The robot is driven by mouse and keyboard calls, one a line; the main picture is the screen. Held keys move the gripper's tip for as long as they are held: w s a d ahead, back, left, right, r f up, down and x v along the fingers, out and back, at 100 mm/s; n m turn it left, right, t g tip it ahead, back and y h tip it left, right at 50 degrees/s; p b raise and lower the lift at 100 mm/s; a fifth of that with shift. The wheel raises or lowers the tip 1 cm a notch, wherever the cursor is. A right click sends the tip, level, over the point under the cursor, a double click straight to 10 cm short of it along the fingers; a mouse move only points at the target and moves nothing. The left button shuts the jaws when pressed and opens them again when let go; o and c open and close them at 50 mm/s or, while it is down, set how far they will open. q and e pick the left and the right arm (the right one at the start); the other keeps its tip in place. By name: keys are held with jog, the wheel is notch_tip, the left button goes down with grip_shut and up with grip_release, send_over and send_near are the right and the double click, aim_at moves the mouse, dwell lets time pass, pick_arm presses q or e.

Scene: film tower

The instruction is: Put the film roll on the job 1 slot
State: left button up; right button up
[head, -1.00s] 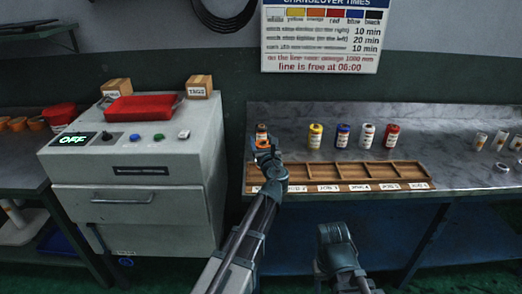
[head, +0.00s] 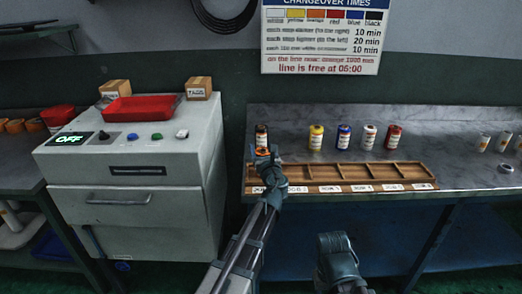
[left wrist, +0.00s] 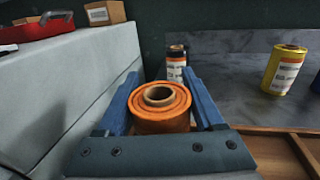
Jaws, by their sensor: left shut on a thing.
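The orange film roll (left wrist: 160,108) stands between the two blue fingers of my left gripper (left wrist: 163,98) in the left wrist view. The gripper is shut on it. In the head view my left gripper (head: 264,153) is over the left end of the wooden slot tray (head: 347,182), in front of the black roll. The job 1 slot appears to be at that left end, largely hidden by my gripper and arm. My right gripper (head: 338,258) is low in the head view, away from the tray; its fingers cannot be made out.
A black-topped roll (head: 261,137) stands behind the tray. Yellow (head: 316,137), blue (head: 343,137), white (head: 368,138) and red (head: 393,137) rolls stand to its right. The grey machine (head: 140,185) with a red tray (head: 138,108) is close on the left. The tray's other slots look empty.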

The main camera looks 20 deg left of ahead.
pick_arm(q)
jog(key=o, duration=1.5)
jog(key=shift+f, duration=0.1)
jog(key=shift+o, duration=0.2)
jog(key=shift+r, duration=0.2)
jog(key=v, duration=1.2)
jog(key=s+f+n+g+p, duration=0.2)
jog(key=s+n+g+p, duration=0.8)
jog(key=n, duration=0.5)
jog(key=s+d+n+g+h+p, duration=0.6)
jog(key=s+d+n+p, duration=0.3)
jog(key=s, duration=0.6)
jog(key=d+n+h, duration=0.1)
jog(key=d+n, duration=0.1)
jog(key=shift+s+d+f+n+p, duration=0.15)
jog(key=shift+s+f+n+p, duration=0.15)
jog(key=shift+s+f+n, duration=0.1)
